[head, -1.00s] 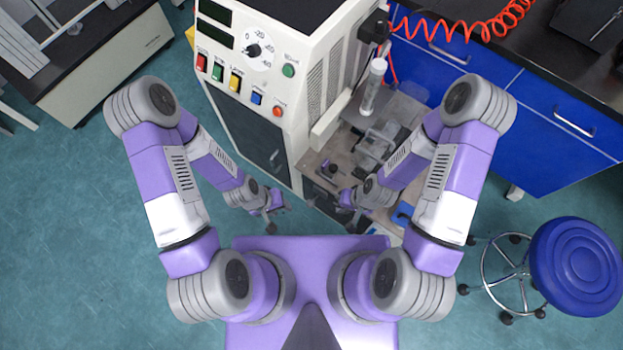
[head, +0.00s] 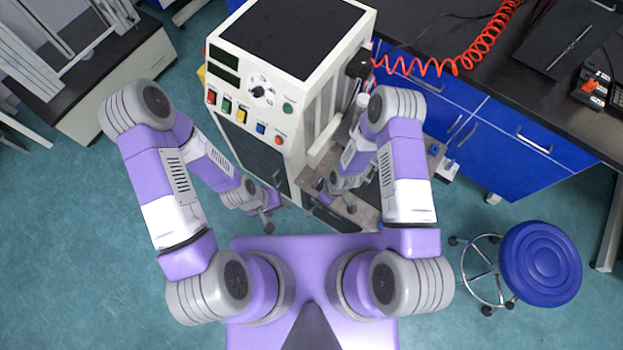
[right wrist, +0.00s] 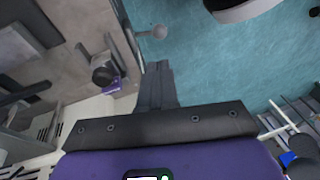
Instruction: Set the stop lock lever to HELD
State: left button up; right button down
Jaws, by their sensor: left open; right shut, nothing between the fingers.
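The rheometer (head: 290,45) is a tall white cabinet with a worktop (head: 357,213) low at its right side, partly covered by my right arm. In the right wrist view, a short grey rod with a round ball end (right wrist: 158,32) sticks out beyond the worktop edge; I cannot tell whether it is the stop lock lever. Its setting is not readable. My right gripper (right wrist: 158,68) is shut and empty, its fingertips below the ball in that picture and apparently apart from it. My left gripper (head: 271,210) is open and empty in front of the cabinet.
A dark round knob (right wrist: 104,72) with a purple label stands on the worktop left of my right fingers. A blue stool (head: 541,264) stands at right, and blue drawers (head: 520,135) with a black bench top stand behind it. Floor (head: 70,230) at left is clear.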

aim_at(309, 214)
pick_arm(q)
jog(key=shift+r, duration=0.2)
pick_arm(e)
jog(key=shift+w, duration=0.1)
pick_arm(q)
notch_tip(309, 214, down, 4)
jog(key=b, duration=0.3)
jog(key=shift+r+b, duration=0.15)
jog(key=shift+b, duration=0.2)
pick_arm(e)
jog(key=x, duration=1.4)
